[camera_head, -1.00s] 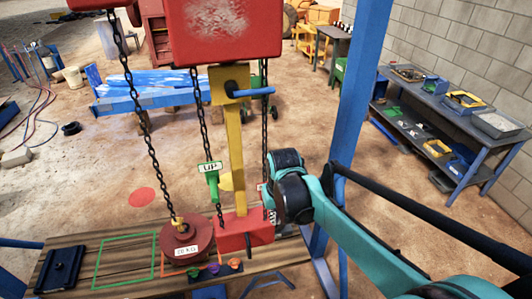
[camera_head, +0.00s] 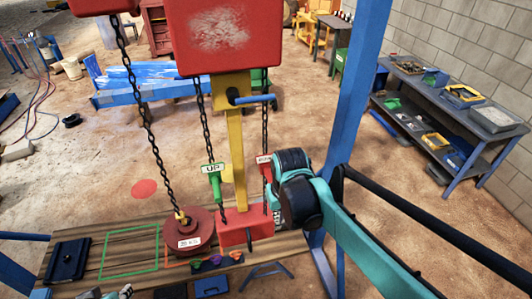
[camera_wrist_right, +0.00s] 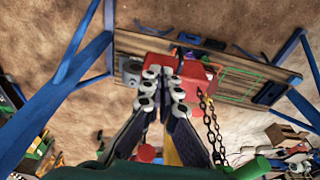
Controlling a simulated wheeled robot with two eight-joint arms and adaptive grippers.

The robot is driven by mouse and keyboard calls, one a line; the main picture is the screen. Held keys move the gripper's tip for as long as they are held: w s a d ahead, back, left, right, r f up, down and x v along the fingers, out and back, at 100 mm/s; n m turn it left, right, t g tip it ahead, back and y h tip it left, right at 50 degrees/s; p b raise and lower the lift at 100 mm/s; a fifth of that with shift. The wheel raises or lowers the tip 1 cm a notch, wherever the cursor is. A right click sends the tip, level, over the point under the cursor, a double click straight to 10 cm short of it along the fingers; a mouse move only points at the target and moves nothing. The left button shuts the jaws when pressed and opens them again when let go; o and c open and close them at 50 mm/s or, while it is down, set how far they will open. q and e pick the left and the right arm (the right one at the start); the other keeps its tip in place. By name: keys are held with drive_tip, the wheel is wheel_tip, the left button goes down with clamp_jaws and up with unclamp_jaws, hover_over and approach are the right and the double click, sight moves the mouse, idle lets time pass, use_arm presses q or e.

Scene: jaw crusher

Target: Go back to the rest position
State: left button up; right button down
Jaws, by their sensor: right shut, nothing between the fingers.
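My right gripper (camera_wrist_right: 163,75) shows in the right wrist view with its fingers together and nothing between them. In the head view my teal and black right wrist stands just right of the hanging chains, and its fingers are hard to make out there. A green handle (camera_head: 215,183) tagged UP and a red-tagged handle (camera_head: 264,160) hang on chains near it, apart from my wrist as far as I can see. Pale and dark parts at the bottom left edge of the head view look like my left gripper (camera_head: 112,293); its jaw state is unclear.
A red hoist block (camera_head: 227,38) hangs above a wooden board (camera_head: 130,231). A dark red weight (camera_head: 187,230) hangs on a chain over it. A blue post (camera_head: 350,100) and a dark bar stand close to my right arm. A shelf table (camera_head: 440,115) is at right.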

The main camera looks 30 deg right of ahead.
idle(0.5)
drive_tip(key=s+a+f+n+t+b, duration=0.1)
drive_tip(key=a+f+b, duration=0.2)
drive_tip(key=f+b, duration=0.7)
drive_tip(key=s+a+f+n+t+b, duration=0.1)
drive_tip(key=a+f+t+b, duration=0.1)
drive_tip(key=f+b, duration=0.8)
drive_tip(key=s+a+f+t+b, duration=0.1)
drive_tip(key=a+f+t+b, duration=0.1)
drive_tip(key=f+b, duration=0.9)
drive_tip(key=shift+a+n+b, duration=0.4)
drive_tip(key=shift+a+b, duration=0.45)
drive_tip(key=shift+b, duration=0.25)
drive_tip(key=shift+f, duration=0.15)
